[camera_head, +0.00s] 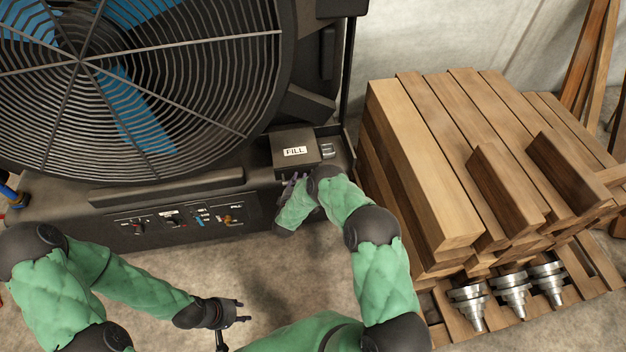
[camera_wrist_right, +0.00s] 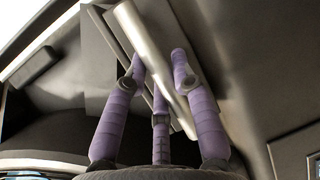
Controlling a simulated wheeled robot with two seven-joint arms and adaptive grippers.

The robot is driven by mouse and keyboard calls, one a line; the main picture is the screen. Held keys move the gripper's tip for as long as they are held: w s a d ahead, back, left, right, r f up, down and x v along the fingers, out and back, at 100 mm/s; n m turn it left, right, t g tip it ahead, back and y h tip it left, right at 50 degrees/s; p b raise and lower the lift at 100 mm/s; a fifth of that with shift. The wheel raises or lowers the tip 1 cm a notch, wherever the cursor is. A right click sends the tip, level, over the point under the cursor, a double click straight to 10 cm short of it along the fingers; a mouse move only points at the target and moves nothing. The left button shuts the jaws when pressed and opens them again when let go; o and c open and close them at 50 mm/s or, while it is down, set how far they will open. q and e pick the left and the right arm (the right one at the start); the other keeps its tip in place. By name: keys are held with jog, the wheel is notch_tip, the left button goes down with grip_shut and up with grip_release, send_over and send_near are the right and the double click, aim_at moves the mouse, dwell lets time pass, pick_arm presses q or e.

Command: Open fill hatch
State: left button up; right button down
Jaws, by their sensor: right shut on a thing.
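The fill hatch (camera_head: 290,152) is a dark box lid with a white "FILL" label on the black fan machine, and it looks closed. A small silver latch part (camera_head: 327,151) shows at its right side. My right gripper (camera_head: 294,180) is at the front edge of the hatch, partly hidden by its own arm. In the right wrist view, my right gripper's purple fingers (camera_wrist_right: 160,70) are shut on a silver bar handle (camera_wrist_right: 150,60) under a dark panel. My left gripper (camera_head: 234,322) is open and empty, low over the floor and away from the hatch.
The large fan grille (camera_head: 150,80) rises behind and left of the hatch. A control panel (camera_head: 180,222) with switches is on the machine's front. Stacked timber (camera_head: 430,160) stands close on the right, with several metal flanged parts (camera_head: 510,290) by it. Floor is clear in front.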

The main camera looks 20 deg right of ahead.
jog(key=shift+w+a, duration=0.15)
jog(key=shift+a, duration=0.55)
jog(key=c, duration=1)
grip_release()
jog(key=v, duration=1.2)
